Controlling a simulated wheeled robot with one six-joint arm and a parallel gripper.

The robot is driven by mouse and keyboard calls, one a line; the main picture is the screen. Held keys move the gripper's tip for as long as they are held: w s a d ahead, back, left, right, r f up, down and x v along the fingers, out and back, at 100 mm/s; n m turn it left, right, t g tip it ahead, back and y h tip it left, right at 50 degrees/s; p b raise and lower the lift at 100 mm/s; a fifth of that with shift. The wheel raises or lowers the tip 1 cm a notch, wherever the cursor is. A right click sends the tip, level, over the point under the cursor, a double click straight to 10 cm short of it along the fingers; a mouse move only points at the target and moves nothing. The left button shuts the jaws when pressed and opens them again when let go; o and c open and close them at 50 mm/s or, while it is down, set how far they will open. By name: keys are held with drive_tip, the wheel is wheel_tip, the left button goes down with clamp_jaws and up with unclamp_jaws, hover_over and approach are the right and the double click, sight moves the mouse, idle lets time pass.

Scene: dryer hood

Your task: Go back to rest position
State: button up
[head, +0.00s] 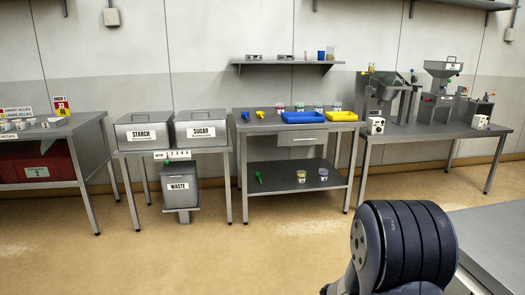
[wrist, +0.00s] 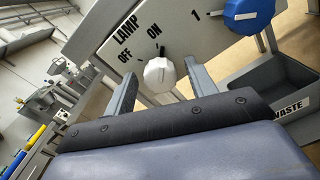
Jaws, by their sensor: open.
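My gripper (wrist: 155,88) shows in the wrist view with its two fingers apart, one on each side of a white knob (wrist: 159,75). The knob sits on a pale panel (wrist: 130,22) marked LAMP, OFF and ON. No contact between fingers and knob can be made out. A blue knob (wrist: 247,14) is at the upper right of the panel, near the number 1. In the head view only a dark rounded part of my arm shows at the lower right; the gripper and the panel are not in that view.
Along the wall stand a table with blue (head: 303,117) and yellow (head: 341,116) trays, STARCH (head: 145,133) and SUGAR (head: 203,127) bins, a WASTE bin (head: 180,186) and a machine bench (head: 430,131). A grey worktop (head: 495,235) lies close at right. The floor ahead is clear.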

drive_tip(key=shift+r+n+p, duration=0.1)
drive_tip(key=shift+n+p, duration=0.55)
drive_tip(key=shift+n, duration=0.05)
drive_tip(key=shift+s+f, duration=0.1)
drive_tip(key=shift+f, duration=0.1)
